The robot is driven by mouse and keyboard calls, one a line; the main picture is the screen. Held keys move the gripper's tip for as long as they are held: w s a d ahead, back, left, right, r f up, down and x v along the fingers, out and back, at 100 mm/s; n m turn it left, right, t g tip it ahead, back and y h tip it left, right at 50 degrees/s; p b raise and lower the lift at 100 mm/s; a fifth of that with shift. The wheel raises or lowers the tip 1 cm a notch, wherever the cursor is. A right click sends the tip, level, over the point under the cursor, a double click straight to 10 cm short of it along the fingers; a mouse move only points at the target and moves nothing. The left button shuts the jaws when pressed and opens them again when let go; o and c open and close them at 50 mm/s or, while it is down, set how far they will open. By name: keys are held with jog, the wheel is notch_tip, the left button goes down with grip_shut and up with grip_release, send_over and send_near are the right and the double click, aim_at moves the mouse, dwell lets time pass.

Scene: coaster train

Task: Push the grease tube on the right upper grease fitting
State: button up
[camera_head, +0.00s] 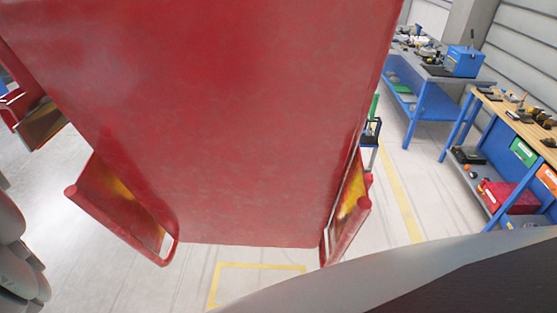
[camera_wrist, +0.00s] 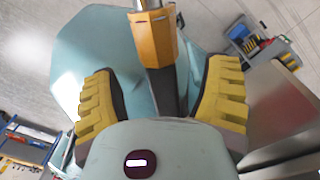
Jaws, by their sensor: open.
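In the wrist view my gripper (camera_wrist: 160,85) is open, with its two yellow ribbed fingers spread apart. An orange faceted piece (camera_wrist: 153,38) with a dark grey shaft shows at the top centre, in line with the gap between the fingers. It may be the grease tube's end or a fitting; I cannot tell which, nor whether it touches the gripper. In the head view a large red panel (camera_head: 220,110), apparently part of the coaster train, fills the middle. No grease fitting can be made out there, and my gripper does not show in that view.
Red side frames (camera_head: 125,208) with yellow inside flank the panel low down. At right stand a blue-legged workbench (camera_head: 425,98) and a wooden-topped bench (camera_head: 520,125) with tools and drawers.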

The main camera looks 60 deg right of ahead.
jog(key=shift+f, duration=0.75)
jog(key=shift+o, duration=0.2)
grip_shut()
